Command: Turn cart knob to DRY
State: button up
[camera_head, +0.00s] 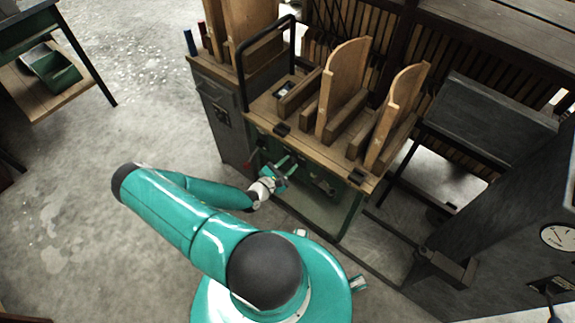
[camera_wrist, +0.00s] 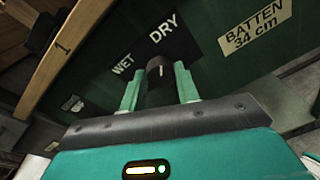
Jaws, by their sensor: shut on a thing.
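The cart (camera_head: 347,214) has a wooden top and a dark green front panel. In the wrist view, the panel (camera_wrist: 215,75) carries a black plate with the words WET (camera_wrist: 123,66) and DRY (camera_wrist: 164,33). The black knob (camera_wrist: 155,68), with a pale pointer line, sits below these words. The line points roughly up in the picture, and I cannot tell exactly which word it marks. My gripper (camera_wrist: 157,82) has its two teal fingers shut on the knob, one on each side. In the head view, my gripper (camera_head: 283,172) is at the cart's front, and the knob is hidden.
The cart top holds upright wooden boards (camera_head: 343,85) and a black handle (camera_head: 240,75). A grey cabinet (camera_head: 222,120) stands left of the cart. A grey machine with a gauge (camera_head: 558,237) is at the right. The floor (camera_head: 60,200) at left is clear.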

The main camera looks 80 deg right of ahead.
jog(key=shift+m, duration=0.7)
jog(key=shift+a, duration=0.1)
jog(key=o, duration=1)
jog(key=shift+c, duration=0.2)
jog(key=v, duration=1.3)
jog(key=shift+a, duration=0.4)
jog(key=shift+w+r, duration=0.15)
jog(key=shift+r, duration=0.05)
